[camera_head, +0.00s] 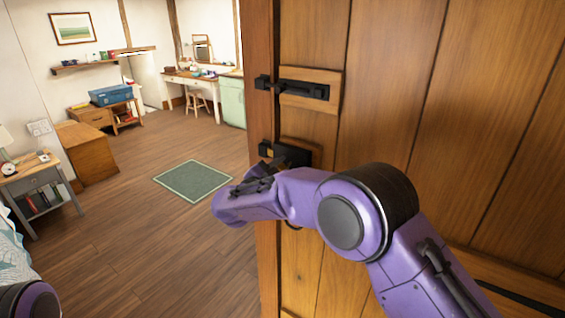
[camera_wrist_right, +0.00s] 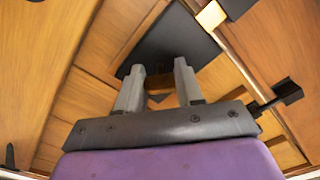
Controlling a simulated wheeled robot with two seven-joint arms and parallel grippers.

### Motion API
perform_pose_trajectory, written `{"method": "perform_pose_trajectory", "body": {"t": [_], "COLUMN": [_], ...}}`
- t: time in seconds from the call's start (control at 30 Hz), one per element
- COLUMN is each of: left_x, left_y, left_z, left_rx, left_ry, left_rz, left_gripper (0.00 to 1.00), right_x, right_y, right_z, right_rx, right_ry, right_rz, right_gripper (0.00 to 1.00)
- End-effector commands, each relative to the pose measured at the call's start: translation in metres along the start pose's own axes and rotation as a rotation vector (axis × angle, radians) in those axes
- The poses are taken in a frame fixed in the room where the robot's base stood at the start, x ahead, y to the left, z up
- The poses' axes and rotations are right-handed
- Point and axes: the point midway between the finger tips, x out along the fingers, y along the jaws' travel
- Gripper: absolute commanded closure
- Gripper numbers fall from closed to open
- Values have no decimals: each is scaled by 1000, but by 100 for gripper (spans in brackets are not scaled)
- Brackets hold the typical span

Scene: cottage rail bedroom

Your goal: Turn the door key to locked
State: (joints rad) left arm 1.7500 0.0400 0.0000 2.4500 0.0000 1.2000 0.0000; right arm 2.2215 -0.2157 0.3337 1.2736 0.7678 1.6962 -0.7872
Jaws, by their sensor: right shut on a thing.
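The wooden door (camera_head: 390,80) fills the right half of the head view. It carries a black lock case (camera_head: 296,154), partly hidden behind my right gripper (camera_head: 274,170). In the right wrist view my right gripper (camera_wrist_right: 158,72) has its two grey fingers in front of the dark lock case (camera_wrist_right: 178,38). They are shut on a small brown and dark piece, the door key (camera_wrist_right: 158,86), of which little shows. How far the key is turned cannot be told. Of my left arm only a purple link shows at the bottom left; its gripper is out of view.
A black sliding bolt (camera_head: 300,89) on a wooden block sits above the lock. The door edge and frame post (camera_head: 262,220) stand left of it. Beyond is open wooden floor with a green rug (camera_head: 193,180). A grey side table (camera_head: 38,182) stands at left.

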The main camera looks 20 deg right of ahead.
Motion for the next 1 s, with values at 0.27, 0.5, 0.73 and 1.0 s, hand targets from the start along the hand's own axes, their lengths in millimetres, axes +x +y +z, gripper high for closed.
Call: {"method": "perform_pose_trajectory", "body": {"t": [0.27, 0.5, 0.73, 1.0], "left_x": [-15, -18, -19, -19], "left_y": [-1, -2, -2, -2], "left_z": [-6, -7, -8, -8], "left_rx": [0, 0, 0, 0], "left_ry": [0, 0, 0, 0], "left_rz": [0, 0, 0, 0], "left_gripper": [100, 100, 100, 100], "right_x": [-1, -1, 0, 0], "right_y": [0, 1, 2, 2], "right_z": [0, 1, 1, 1], "right_rx": [-260, -457, -590, -667], "right_ry": [-1, -2, -2, -3], "right_rz": [1, 1, 1, 2], "right_gripper": [94, 94, 94, 94]}}
